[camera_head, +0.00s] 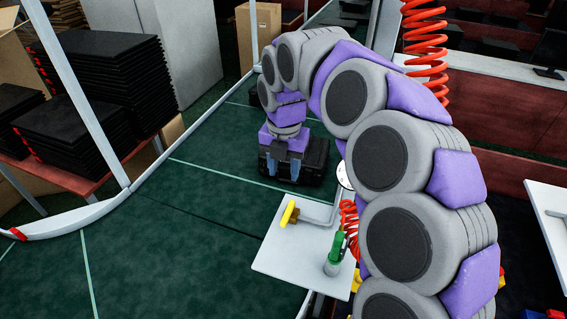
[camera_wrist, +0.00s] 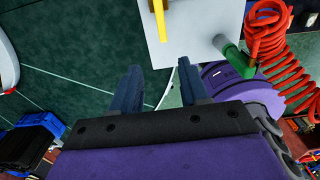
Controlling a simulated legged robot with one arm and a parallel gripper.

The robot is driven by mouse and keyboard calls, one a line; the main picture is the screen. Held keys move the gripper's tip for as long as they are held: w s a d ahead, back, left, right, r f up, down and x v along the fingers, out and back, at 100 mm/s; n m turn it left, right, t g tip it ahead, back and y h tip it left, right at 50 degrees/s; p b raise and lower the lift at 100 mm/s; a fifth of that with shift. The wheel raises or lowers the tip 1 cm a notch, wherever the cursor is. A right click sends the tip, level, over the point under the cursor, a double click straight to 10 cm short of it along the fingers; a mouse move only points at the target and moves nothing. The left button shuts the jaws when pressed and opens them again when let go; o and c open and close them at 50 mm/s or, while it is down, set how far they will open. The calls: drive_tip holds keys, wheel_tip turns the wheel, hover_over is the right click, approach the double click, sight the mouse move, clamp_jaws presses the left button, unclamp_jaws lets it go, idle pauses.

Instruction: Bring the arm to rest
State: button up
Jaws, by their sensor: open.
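My arm, grey and purple, rises at the right of the head view and arches over to the left, its end hanging down. My gripper (camera_head: 284,180) points down in front of a black case (camera_head: 312,160) on the green surface. In the wrist view my gripper (camera_wrist: 158,85) shows two blue fingers spread apart, with nothing between them. The fingers point toward a white plate (camera_wrist: 190,50) and the green surface (camera_wrist: 85,60). I cannot tell from the head view whether the fingers touch the case.
Red coiled hoses (camera_head: 425,50) hang at upper right. Stacked black trays (camera_head: 105,75) fill a table at left. The green conveyor surface (camera_head: 170,230) is clear at lower left.

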drive_tip(key=s+d+f+m+b, duration=0.4)
drive_tip(key=s+f+m, duration=0.2)
drive_tip(key=s+m, duration=0.4)
drive_tip(key=s+d+f+m+g+b, duration=0.1)
drive_tip(key=s+d+f+m+b, duration=0.4)
drive_tip(key=s+m, duration=0.6)
drive_tip(key=s+d+f+m+b, duration=0.4)
drive_tip(key=s+f+m, duration=0.4)
drive_tip(key=s+m, duration=0.3)
drive_tip(key=shift+s+d+f+g, duration=0.3)
drive_tip(key=shift+s+d+g, duration=0.1)
drive_tip(key=shift+s+d, duration=0.15)
